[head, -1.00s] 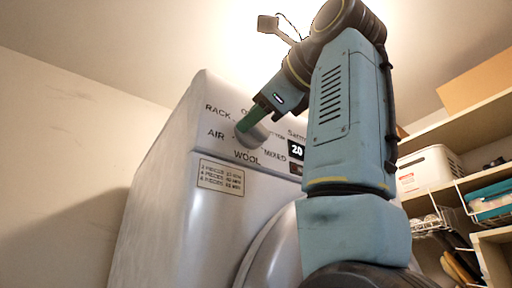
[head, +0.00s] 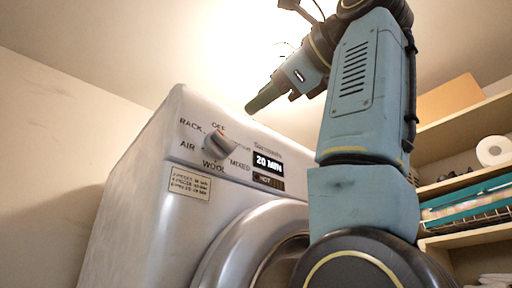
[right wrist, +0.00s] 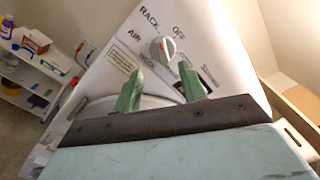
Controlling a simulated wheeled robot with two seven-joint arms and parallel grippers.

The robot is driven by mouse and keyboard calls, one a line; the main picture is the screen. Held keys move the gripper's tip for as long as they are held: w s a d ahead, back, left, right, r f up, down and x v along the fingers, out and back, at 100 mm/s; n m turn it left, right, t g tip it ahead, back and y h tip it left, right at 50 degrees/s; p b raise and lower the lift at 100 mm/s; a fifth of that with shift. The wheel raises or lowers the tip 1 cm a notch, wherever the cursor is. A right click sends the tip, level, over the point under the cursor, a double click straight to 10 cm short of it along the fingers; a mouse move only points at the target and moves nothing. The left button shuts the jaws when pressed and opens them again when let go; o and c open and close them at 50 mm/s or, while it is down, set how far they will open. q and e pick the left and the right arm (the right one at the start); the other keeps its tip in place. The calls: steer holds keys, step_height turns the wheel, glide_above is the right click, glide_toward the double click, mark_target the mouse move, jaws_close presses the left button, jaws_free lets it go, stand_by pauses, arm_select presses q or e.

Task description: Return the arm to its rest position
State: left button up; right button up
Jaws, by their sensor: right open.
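My right arm rises in front of a white machine (head: 140,150) with a round door. My right gripper (head: 252,106) is above and to the right of the machine's dial (head: 220,146), apart from it. In the right wrist view my right gripper (right wrist: 160,86) has its two green fingers spread, with nothing between them. The dial (right wrist: 163,50) is beyond the fingers there, with a small red mark on it. In the head view the red mark is at the dial's top, near the OFF label. My left gripper is not in view.
The machine's display (head: 268,162) reads 20 MIN, with HOT below it. At the right, shelves (head: 465,125) hold a white roll (head: 494,151) and a teal item (head: 470,203). A white shelf unit (right wrist: 22,95) with bottles and boxes stands left in the right wrist view.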

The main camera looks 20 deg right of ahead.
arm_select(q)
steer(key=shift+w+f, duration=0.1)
arm_select(e)
steer(key=shift+s+d, duration=0.25)
steer(key=shift+s, duration=0.25)
